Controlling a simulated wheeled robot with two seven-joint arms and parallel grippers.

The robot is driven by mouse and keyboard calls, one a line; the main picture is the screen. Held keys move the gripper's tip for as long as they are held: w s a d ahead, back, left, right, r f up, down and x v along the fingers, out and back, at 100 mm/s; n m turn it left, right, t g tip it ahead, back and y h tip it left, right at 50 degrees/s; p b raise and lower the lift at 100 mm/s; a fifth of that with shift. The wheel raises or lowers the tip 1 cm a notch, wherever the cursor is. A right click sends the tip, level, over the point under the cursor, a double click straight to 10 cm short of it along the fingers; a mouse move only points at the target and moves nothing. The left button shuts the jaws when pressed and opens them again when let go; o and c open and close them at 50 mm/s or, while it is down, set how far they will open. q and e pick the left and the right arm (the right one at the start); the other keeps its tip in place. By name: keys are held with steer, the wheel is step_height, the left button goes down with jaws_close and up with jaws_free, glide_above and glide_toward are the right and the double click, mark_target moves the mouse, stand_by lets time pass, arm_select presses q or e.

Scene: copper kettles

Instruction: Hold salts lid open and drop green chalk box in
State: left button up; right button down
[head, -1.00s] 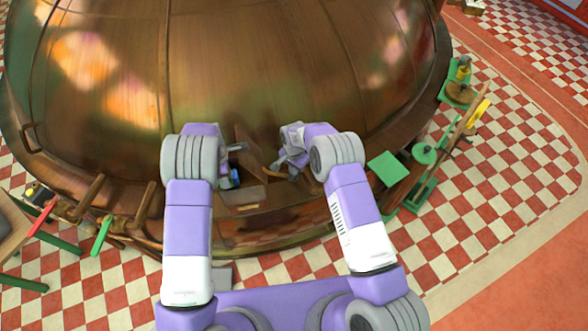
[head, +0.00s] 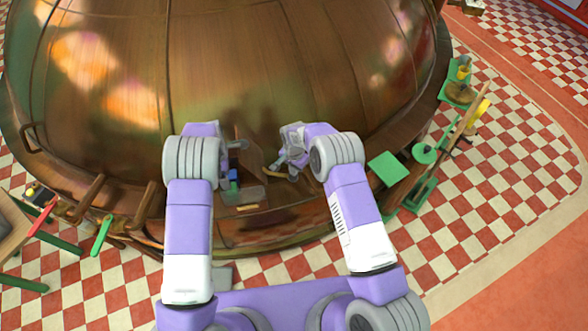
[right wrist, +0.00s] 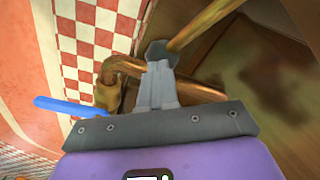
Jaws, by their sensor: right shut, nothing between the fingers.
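A brown panel, which looks like the salts lid (head: 250,158), stands raised against the copper kettle, between my two grippers. Below it is a small grey-brown bin (head: 252,194). A small green block, likely the green chalk box (head: 233,187), shows at the bin's left side with a blue piece (head: 233,175) just above it; I cannot tell whether it is inside. My right gripper (head: 276,170) is shut and empty beside the lid; in the right wrist view its fingers (right wrist: 158,52) meet near a copper bar (right wrist: 203,25). My left gripper (head: 238,145) is small and partly hidden by its arm, above the green block.
The large copper kettle (head: 280,60) fills the space ahead. Wooden rails (head: 88,196) and a table (head: 12,232) are at left. Checked floor (head: 500,180) at right is mostly open.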

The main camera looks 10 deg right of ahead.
arm_select(q)
steer(key=shift+o, duration=0.3)
steer(key=shift+s, duration=0.15)
arm_select(e)
steer(key=shift+s, duration=0.1)
arm_select(q)
steer(key=s+d+r, duration=0.1)
steer(key=s+r, duration=0.2)
steer(key=s, duration=1.6)
steer(key=shift+s+d, duration=0.15)
steer(key=shift+s, duration=0.2)
step_height(320, 180, up, 7)
steer(key=p, duration=0.7)
arm_select(e)
step_height(320, 180, up, 16)
stand_by(0.6)
arm_select(q)
steer(key=shift+r, duration=0.1)
